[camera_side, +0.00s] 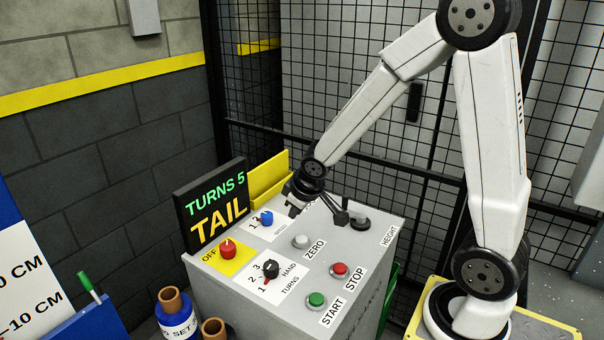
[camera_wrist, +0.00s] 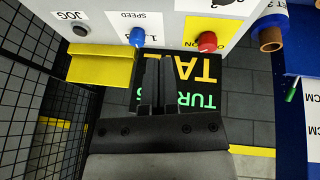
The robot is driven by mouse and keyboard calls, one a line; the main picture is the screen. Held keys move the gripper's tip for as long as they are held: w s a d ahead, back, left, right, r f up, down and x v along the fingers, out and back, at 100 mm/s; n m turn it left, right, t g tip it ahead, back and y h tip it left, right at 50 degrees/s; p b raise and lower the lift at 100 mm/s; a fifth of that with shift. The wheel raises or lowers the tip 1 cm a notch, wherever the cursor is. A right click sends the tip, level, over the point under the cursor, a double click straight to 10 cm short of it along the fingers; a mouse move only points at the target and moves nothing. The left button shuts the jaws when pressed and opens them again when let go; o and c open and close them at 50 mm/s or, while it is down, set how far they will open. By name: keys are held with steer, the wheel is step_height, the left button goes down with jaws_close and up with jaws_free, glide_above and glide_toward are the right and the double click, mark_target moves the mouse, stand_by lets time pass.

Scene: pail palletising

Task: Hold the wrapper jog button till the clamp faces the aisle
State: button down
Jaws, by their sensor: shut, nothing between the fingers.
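The jog button (camera_wrist: 80,30) is a small dark round button beside the JOG label in the wrist view. In the side view my gripper and wrist cover that part of the panel, and I cannot make the button out. My gripper (camera_side: 293,212) is over the back of the grey control box (camera_side: 235,290), near the blue speed knob (camera_side: 266,218). In the wrist view its dark fingers (camera_wrist: 155,58) are shut and empty, in front of the display. The jog button is off to their left there, apart from them. The wrapper's clamp is not in view.
The display (camera_side: 212,207) reads TURNS 5 and TAIL. The panel also has a red OFF knob (camera_side: 227,248), a hand-turns knob (camera_side: 271,269), and zero (camera_side: 301,241), stop (camera_side: 339,269) and start (camera_side: 317,299) buttons. A mesh fence (camera_side: 420,130) stands behind.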

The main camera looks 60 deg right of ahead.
steer(key=w+d+n+t, duration=0.1)
steer(key=w+d, duration=0.4)
steer(key=d, duration=0.2)
steer(key=w+d+f+n+t, duration=0.1)
steer(key=w+d, duration=0.3)
steer(key=d, duration=0.4)
steer(key=w+d+f+n+t+h, duration=0.1)
steer(key=w+d+n+t, duration=0.1)
steer(key=w+d, duration=0.3)
steer(key=shift+w+d, duration=0.3)
steer(key=shift+d, duration=1.4)
steer(key=shift+f, duration=0.3)
steer(key=shift+f, duration=4.15)
